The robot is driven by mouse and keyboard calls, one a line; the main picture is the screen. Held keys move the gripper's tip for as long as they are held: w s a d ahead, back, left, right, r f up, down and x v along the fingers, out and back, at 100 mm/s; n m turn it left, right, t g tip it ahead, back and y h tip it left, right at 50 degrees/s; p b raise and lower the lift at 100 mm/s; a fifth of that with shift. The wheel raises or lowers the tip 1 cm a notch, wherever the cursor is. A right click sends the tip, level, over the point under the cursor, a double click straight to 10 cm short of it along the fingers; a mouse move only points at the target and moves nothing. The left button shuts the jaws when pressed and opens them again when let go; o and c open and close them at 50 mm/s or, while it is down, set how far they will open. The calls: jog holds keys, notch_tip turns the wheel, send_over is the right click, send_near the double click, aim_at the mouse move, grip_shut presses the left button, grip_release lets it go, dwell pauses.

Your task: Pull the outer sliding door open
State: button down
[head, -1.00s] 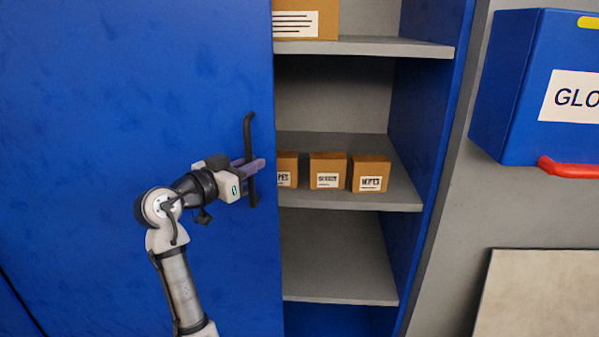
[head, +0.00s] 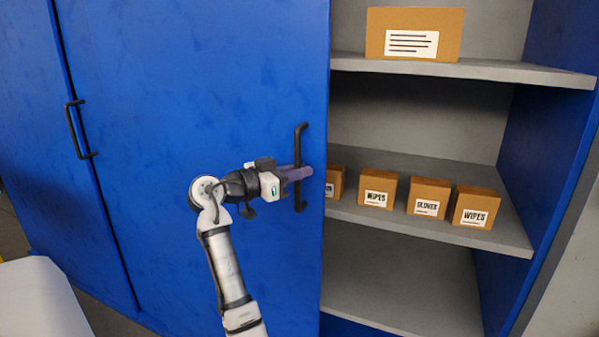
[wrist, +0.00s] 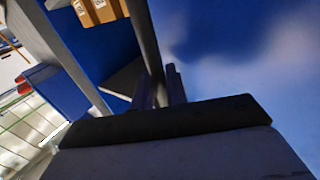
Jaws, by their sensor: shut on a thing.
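The outer sliding door (head: 200,120) is a large blue panel standing partly open, with shelves exposed to its right in the head view. Its black vertical bar handle (head: 301,140) is near its right edge. My gripper (head: 299,173) is shut on this handle at mid-height, its purple fingers around the bar. In the wrist view the gripper (wrist: 160,90) fingers close around the dark handle bar (wrist: 147,45), with the blue door face (wrist: 240,60) at right.
Grey shelves (head: 480,72) hold several brown boxes, including a wipes box (head: 376,189). Another blue door panel with a black handle (head: 78,130) is at left. A pale surface (head: 40,300) shows at lower left.

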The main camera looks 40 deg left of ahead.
jog(key=c, duration=1.5)
grip_release()
jog(key=b+v, duration=0.2)
jog(key=v, duration=1.1)
jog(key=shift+s+a, duration=0.1)
jog(key=shift+s, duration=0.3)
jog(key=shift+w, duration=0.1)
